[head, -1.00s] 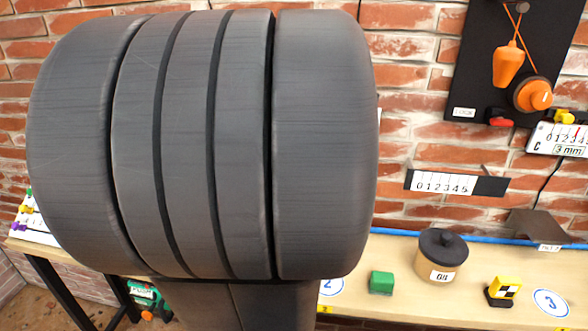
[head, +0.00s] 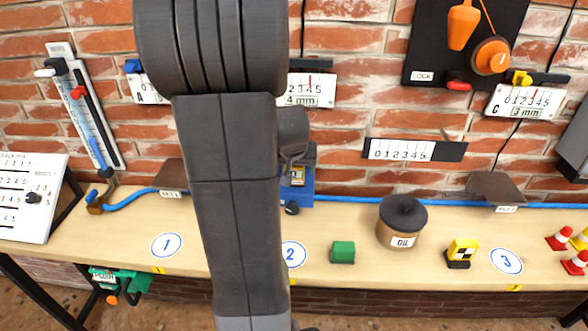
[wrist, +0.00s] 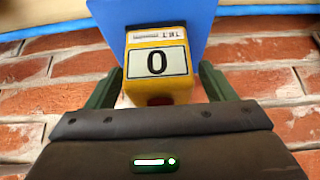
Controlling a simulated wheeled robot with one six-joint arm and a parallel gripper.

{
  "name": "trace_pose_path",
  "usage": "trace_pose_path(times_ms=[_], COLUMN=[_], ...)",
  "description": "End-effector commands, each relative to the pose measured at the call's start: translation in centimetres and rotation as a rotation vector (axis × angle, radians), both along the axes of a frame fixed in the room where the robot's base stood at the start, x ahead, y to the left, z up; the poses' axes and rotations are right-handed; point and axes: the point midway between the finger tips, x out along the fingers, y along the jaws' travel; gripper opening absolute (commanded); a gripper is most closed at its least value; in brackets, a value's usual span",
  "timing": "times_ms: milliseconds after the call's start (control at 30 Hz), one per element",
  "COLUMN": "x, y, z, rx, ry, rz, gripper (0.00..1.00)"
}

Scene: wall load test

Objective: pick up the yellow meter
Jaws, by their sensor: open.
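The yellow meter (wrist: 157,40) shows a white display reading 0 in the wrist view. A blue surface lies behind it. My gripper (wrist: 160,82) is open, with one green finger on each side of the meter; whether they touch it I cannot tell. In the head view the meter (head: 297,178) shows small beside my arm, at the blue block (head: 303,194) on the bench. My gripper is mostly hidden behind my arm there.
The wooden bench (head: 225,262) runs along a brick wall. A green cube (head: 343,252), a lidded pot (head: 402,222) and a yellow-black block (head: 462,252) stand to the right of the meter. A blue hose (head: 352,200) runs along the back. Gauges hang above.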

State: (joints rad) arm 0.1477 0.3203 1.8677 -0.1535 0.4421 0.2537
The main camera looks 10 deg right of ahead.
Motion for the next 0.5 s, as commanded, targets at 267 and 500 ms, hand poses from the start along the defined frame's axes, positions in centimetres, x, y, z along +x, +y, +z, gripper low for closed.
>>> trace_pose_path(times_ms=[267, 500], x=[0.43, 0.43], y=[-0.13, -0.12], z=[-0.83, -0.80], rx=[0.000, 0.001], ry=[-0.001, -0.001], rz=[0.000, 0.000], gripper=[0.76, 0.51])
